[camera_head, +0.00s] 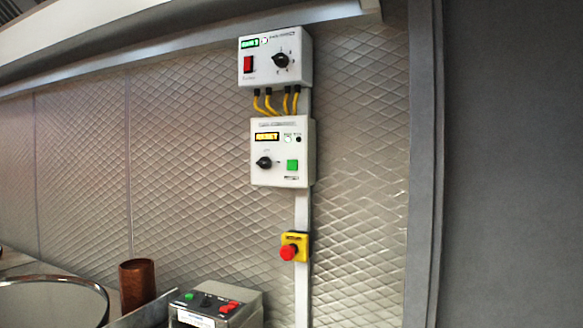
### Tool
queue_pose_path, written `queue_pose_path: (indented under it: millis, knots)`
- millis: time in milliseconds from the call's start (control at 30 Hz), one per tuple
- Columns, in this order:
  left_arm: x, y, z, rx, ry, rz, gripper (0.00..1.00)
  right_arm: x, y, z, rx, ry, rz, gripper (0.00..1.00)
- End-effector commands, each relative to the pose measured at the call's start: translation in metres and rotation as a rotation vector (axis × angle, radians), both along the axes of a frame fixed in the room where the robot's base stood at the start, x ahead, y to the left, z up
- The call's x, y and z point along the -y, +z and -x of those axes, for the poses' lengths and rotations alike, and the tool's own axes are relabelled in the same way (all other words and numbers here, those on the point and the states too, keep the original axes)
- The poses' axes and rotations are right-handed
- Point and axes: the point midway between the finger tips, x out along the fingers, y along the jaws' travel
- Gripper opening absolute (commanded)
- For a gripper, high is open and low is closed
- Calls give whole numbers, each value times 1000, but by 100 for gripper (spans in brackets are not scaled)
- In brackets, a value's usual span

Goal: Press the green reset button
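A second, round green button (189,296) is on the metal box (227,314) at the bottom, beside a black knob and red buttons. I cannot read which green button is marked reset. Neither of my grippers is in view.
An upper white box (288,72) with a red switch (248,64) joins the lower one by yellow cables (271,102). A red emergency-stop button (289,252) sits below. A brown cup (137,284) and a round metal rim (52,280) stand lower left. A grey wall (515,170) fills the right.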

Motion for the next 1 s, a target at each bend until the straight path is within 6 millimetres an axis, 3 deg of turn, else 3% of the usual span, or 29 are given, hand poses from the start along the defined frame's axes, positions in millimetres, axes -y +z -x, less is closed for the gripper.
queue_pose_path:
  millis: [33,200,1000]
  knots:
    - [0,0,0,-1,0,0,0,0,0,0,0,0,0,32]
    - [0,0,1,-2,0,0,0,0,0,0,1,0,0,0]
    - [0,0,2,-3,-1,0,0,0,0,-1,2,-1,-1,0]
